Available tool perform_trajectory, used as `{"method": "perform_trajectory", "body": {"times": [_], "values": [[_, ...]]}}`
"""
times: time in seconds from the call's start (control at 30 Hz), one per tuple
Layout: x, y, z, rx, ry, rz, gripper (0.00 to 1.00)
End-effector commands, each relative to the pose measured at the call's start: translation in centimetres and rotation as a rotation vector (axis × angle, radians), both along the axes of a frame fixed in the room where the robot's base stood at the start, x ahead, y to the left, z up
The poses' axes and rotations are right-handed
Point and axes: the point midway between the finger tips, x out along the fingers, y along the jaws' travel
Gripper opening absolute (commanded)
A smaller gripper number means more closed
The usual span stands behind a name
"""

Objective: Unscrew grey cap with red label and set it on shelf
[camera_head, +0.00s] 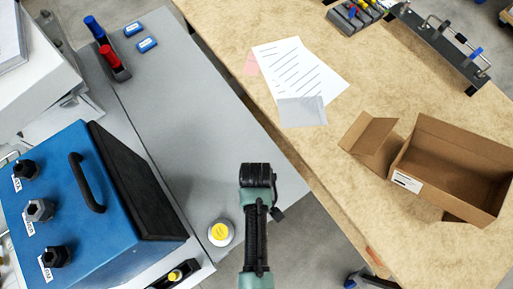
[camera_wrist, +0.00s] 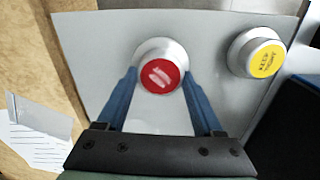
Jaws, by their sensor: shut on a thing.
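The cap with the red label (camera_wrist: 160,78) is round with a pale grey rim and shows in the wrist view between my gripper's two blue fingers (camera_wrist: 160,84). The fingers are shut on its left and right sides. My arm hides the cap in the head view, where the arm's black and green end (camera_head: 258,175) is over the right edge of the grey shelf (camera_head: 185,110). I cannot tell whether the cap is on a thread underneath.
A yellow-labelled cap (camera_head: 221,232) stands close to my arm; it also shows in the wrist view (camera_wrist: 264,58). A blue analyser box (camera_head: 75,200) with a black handle is at left. Red and blue items (camera_head: 108,55) stand at the shelf's far end. Mid-shelf is clear. A cardboard box (camera_head: 455,165) is on the wooden table.

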Motion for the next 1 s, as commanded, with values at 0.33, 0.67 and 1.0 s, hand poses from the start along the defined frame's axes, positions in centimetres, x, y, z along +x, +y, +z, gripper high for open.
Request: {"method": "perform_trajectory", "body": {"times": [0.33,0.67,1.0], "values": [[0.1,0.0,-0.3,0.0,-0.001,0.0,0.0],[0.0,0.0,-0.7,0.001,-0.001,0.0,0.0],[0.0,0.0,-1.4,0.0,0.0,0.0,0.0]]}}
